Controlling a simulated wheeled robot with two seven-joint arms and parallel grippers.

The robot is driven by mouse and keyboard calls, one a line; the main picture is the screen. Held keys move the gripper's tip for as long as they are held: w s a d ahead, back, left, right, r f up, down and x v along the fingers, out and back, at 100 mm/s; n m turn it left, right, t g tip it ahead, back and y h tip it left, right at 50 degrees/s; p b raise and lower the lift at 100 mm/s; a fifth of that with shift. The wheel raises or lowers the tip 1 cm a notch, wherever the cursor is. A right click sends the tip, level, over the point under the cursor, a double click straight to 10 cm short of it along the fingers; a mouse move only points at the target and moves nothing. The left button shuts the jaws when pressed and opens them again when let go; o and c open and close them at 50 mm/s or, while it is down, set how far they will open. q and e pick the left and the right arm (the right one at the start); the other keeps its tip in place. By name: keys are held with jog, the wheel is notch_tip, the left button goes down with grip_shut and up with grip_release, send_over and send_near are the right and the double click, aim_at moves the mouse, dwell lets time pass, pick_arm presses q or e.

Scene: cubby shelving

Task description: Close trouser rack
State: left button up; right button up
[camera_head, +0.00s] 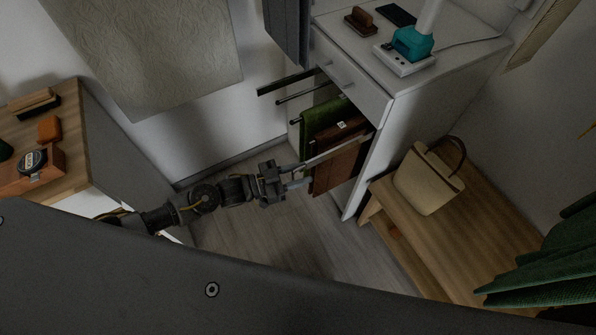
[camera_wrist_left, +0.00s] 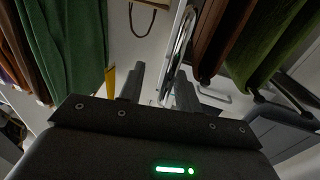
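The trouser rack (camera_head: 342,149) is pulled out of the white cabinet, below its drawer. Green trousers (camera_head: 322,113) and brown trousers (camera_head: 335,174) hang from its bars; both also show at the upper right of the left wrist view. My left gripper (camera_head: 299,181) is at the near outer end of the rack, beside the brown trousers. In the left wrist view its fingers (camera_wrist_left: 158,88) are apart with nothing clamped between them. A shiny metal rail (camera_wrist_left: 178,42) of the rack runs down close to the right finger; I cannot tell if they touch. My right gripper is not in view.
A wooden-topped unit (camera_head: 75,150) stands at left. The floor (camera_head: 270,240) between is clear.

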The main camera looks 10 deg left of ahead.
pick_arm(q)
jog(key=shift+a, duration=0.1)
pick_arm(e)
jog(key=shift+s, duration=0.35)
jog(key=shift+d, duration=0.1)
